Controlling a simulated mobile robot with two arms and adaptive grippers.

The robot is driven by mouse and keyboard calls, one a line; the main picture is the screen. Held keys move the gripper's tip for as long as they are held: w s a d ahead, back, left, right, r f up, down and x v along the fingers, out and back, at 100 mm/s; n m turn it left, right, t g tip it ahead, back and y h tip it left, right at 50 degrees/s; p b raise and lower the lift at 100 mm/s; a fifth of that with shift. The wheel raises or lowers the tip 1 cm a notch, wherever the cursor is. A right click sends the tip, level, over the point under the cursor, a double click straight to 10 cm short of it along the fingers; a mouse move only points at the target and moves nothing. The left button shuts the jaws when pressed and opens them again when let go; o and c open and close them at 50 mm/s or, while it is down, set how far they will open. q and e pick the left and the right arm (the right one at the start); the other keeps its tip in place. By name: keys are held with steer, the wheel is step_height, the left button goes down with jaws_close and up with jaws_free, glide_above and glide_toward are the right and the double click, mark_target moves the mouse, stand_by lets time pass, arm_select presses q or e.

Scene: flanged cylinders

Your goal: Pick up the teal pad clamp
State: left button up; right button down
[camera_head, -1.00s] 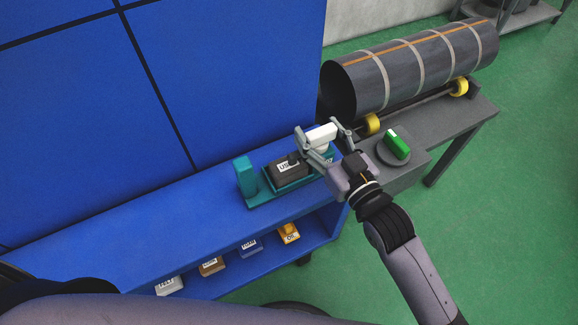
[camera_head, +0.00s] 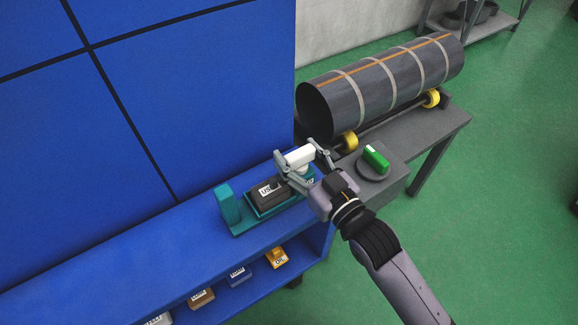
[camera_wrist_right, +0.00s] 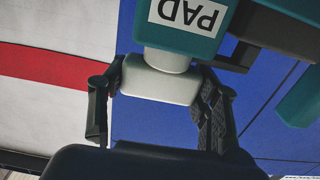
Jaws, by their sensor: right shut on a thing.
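The teal pad clamp has a white upper part (camera_head: 299,156) and a teal body, which sits partly hidden behind my right gripper at the right end of a teal tray (camera_head: 240,229). In the right wrist view its teal body (camera_wrist_right: 160,32) carries a white PAD label, and its white end (camera_wrist_right: 155,82) lies between the fingers. My right gripper (camera_head: 301,163) is shut on the white part; its two fingers also show in the wrist view (camera_wrist_right: 158,105). I cannot tell whether the clamp touches the tray. My left gripper is not in view.
A dark labelled block (camera_head: 267,196) sits in the tray beside a teal upright post (camera_head: 228,204). The blue bench (camera_head: 130,255) has several small labelled blocks on its lower shelf.

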step_height(320, 180, up, 20)
steer(key=p, duration=0.2)
steer(key=shift+d, duration=0.1)
stand_by(0.3)
